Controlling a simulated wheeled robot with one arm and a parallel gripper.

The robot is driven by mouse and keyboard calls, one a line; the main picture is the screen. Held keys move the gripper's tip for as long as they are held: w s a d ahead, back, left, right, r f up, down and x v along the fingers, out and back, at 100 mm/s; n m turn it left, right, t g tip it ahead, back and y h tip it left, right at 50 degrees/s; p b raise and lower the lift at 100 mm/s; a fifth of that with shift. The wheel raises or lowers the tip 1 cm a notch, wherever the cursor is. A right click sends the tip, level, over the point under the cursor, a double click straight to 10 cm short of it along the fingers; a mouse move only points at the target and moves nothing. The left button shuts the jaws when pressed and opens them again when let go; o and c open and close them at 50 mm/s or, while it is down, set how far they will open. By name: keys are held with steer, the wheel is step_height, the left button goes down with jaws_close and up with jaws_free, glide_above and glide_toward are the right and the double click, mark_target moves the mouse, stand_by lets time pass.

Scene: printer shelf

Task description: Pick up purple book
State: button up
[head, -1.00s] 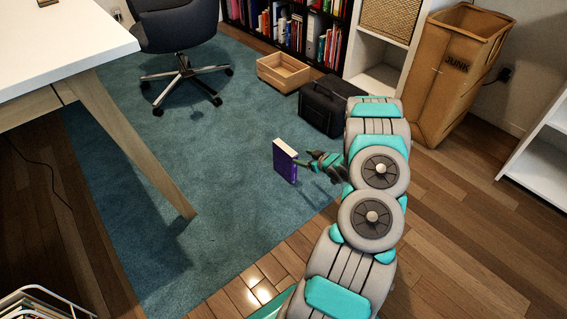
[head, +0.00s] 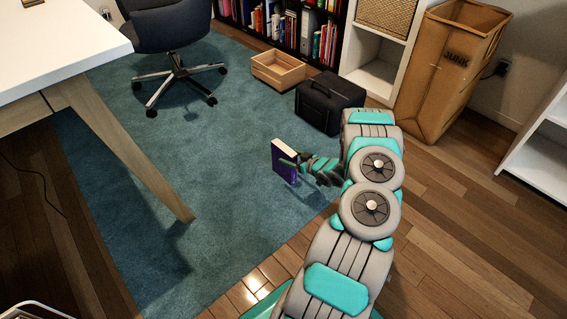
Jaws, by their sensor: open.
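The purple book (head: 281,169) stands upright on the blue rug, with its pale page edges facing up and left. My gripper (head: 294,164) is at the book's right side, and a green finger overlaps the book's face in the head view. The gripper is open. The far finger is hard to see, so I cannot tell whether the fingers straddle the book or touch it.
A white desk (head: 60,45) stands at the left and an office chair (head: 165,40) behind. A wooden crate (head: 278,72), a black case (head: 329,103) and a cardboard junk box (head: 450,70) stand beyond. The rug (head: 215,130) around the book is clear.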

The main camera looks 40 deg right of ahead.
steer(key=x, duration=0.5)
steer(key=shift+s+d+f, duration=0.1)
steer(key=shift+d+f, duration=0.05)
steer(key=shift+f, duration=0.15)
jaws_close()
stand_by(0.6)
